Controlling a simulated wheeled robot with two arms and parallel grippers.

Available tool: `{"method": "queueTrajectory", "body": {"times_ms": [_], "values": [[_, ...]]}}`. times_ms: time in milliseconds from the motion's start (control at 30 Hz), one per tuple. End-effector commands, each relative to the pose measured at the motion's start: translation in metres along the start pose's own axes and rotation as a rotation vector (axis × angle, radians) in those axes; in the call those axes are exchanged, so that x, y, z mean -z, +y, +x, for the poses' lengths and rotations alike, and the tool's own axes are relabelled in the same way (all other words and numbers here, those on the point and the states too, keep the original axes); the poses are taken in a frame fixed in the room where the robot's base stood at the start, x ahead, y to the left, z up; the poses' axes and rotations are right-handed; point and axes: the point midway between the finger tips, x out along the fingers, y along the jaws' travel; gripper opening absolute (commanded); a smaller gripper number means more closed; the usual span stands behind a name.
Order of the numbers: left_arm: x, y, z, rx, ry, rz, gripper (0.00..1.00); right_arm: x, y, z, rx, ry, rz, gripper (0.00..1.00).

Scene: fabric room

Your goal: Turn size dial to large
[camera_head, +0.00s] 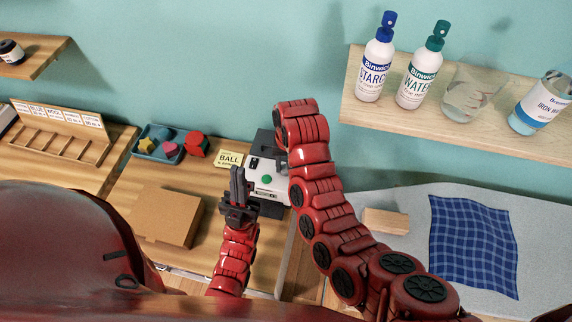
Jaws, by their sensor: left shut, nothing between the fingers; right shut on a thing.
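A white and black machine (264,178) with a green button stands at the right end of the wooden table. My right arm reaches up and bends over the machine's right side. My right gripper (281,138) is at the machine, dark and mostly hidden by its own arm. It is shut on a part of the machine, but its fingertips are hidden. I cannot make out the size dial or its setting. My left gripper (236,178) is shut and empty, pointing up just in front of the machine's left side.
A yellow "BALL" card (229,159) lies left of the machine. A brown board (166,214), a blue tray (157,146) of coloured pieces and a wooden rack (62,136) are further left. A blue checked cloth (473,245) lies right. A shelf (440,126) holds bottles above.

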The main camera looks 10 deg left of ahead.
Motion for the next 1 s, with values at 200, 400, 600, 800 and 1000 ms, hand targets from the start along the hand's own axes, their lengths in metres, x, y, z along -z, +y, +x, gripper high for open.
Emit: {"method": "queueTrajectory", "body": {"times_ms": [200,400,600,800,1000], "values": [[0.0,0.0,0.0,0.0,0.0,0.0,0.0,0.0009,-0.0004,-0.0009,0.001,0.005,0.027,0.0],[-0.0001,0.0,0.0,0.0,0.0,0.0,0.0,0.0009,-0.0003,-0.0009,0.001,0.005,0.029,0.0],[-0.0001,0.0,0.0,0.0,0.0,0.0,0.0,0.0009,-0.0002,-0.001,0.001,0.005,0.029,0.46],[0.0,0.0,0.0,0.0,0.0,0.0,0.0,0.0005,-0.0002,-0.0006,0.0,0.003,0.028,0.68],[0.0,0.0,0.0003,0.0,0.0,0.0,0.0,0.0003,-0.0001,-0.0007,0.0,0.003,0.028,0.68]]}}
